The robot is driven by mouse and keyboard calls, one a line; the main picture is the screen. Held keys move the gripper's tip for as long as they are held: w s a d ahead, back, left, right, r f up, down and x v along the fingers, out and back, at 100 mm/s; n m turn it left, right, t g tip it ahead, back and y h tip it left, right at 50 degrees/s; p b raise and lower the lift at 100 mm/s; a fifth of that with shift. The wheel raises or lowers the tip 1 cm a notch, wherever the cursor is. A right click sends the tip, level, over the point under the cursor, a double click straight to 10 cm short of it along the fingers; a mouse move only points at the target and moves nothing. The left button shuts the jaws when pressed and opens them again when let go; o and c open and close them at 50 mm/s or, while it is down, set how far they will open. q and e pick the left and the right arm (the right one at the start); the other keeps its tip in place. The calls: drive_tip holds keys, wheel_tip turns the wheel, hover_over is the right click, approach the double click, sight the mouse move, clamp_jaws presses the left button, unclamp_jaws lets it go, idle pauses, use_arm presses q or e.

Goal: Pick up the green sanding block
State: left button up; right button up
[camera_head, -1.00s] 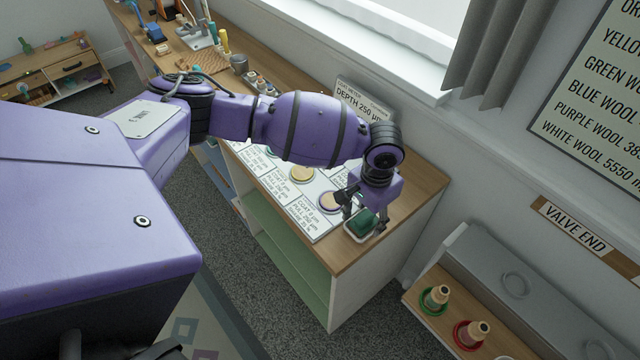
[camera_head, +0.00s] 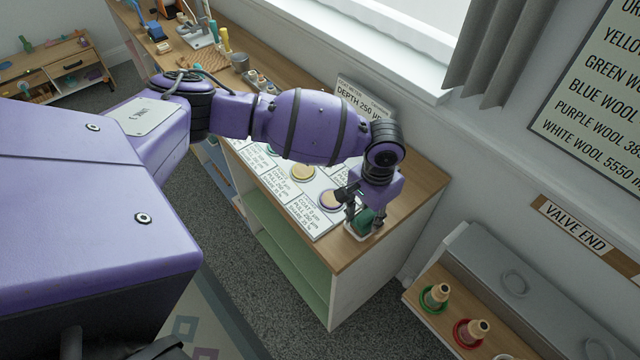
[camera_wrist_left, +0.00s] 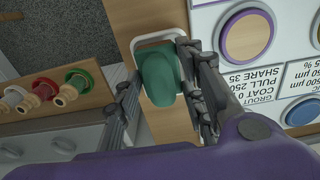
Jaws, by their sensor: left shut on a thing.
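The green sanding block (camera_head: 365,219) is at the near right end of the wooden counter, at a small white-rimmed tray (camera_head: 356,237). My left gripper (camera_head: 364,218) reaches down over it and is shut on it. In the left wrist view the block (camera_wrist_left: 160,76) sits between the two grey fingers (camera_wrist_left: 163,86), and the white tray rim (camera_wrist_left: 160,38) shows behind it. The fingers hide part of the block's sides. I cannot tell whether its underside is clear of the tray. My right gripper is not in view.
A printed board with round discs (camera_head: 303,173) lies beside the tray. A depth sign (camera_head: 362,98) stands at the counter's back. Tools and cups fill the far end. A lower shelf with coloured ringed pegs (camera_head: 436,296) is at the right. The counter's right corner is bare.

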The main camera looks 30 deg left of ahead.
use_arm(q)
wheel_tip(320, 180, up, 3)
drive_tip(key=shift+w+f, duration=0.1)
drive_tip(key=shift+w, duration=0.05)
drive_tip(key=s+a+r+p, duration=0.1)
drive_tip(key=s+a+r, duration=0.1)
drive_tip(key=s+r, duration=0.3)
drive_tip(key=s+a+r+p, duration=0.1)
drive_tip(key=s+a+r, duration=0.2)
drive_tip(key=s, duration=0.5)
drive_tip(key=shift+s+r, duration=0.2)
drive_tip(key=shift+r, duration=0.65)
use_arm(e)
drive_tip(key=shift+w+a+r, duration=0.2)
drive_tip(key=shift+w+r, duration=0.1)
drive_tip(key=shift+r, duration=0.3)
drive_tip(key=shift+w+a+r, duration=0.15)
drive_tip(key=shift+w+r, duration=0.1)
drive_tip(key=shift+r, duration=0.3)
